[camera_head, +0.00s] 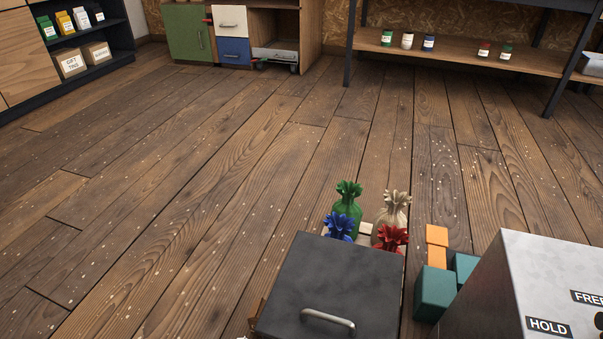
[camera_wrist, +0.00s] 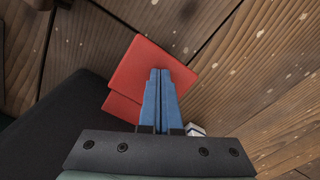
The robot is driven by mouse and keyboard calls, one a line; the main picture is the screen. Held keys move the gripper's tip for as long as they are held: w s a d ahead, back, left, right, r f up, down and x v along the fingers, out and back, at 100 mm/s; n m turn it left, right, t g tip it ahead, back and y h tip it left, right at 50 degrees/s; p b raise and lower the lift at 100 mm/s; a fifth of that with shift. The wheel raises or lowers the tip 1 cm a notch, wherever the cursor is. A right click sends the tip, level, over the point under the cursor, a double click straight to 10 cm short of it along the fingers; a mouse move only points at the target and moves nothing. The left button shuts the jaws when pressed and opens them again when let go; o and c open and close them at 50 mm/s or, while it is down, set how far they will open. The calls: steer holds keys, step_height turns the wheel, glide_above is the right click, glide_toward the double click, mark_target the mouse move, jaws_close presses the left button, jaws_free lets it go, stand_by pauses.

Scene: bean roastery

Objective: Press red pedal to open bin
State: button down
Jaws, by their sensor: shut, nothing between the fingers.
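The red pedal (camera_wrist: 135,72) shows in the wrist view as a flat red plate with a second red edge at its lower left. My gripper (camera_wrist: 160,72) has blue fingers, closed together and empty, overlapping the pedal in the picture. I cannot tell whether the fingertips touch it. A dark body (camera_wrist: 60,125) lies at the left beside the pedal; whether it is the bin is unclear. The head view shows neither the pedal nor my gripper. A dark lid with a metal handle (camera_head: 335,270) is at the bottom there.
Green, cream, blue and red tied bags (camera_head: 349,196) stand behind the dark lid. Teal blocks (camera_head: 434,293) and an orange block (camera_head: 437,236) sit beside a grey box (camera_head: 560,280) labelled HOLD. Cabinets (camera_head: 187,32) and a shelf (camera_head: 460,64) stand far back. The plank floor between is open.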

steer(key=shift+f, duration=0.15)
steer(key=shift+s+f+b, duration=0.1)
steer(key=shift+f+b, duration=0.5)
steer(key=shift+f, duration=0.3)
step_height(320, 180, up, 9)
steer(key=p, duration=1)
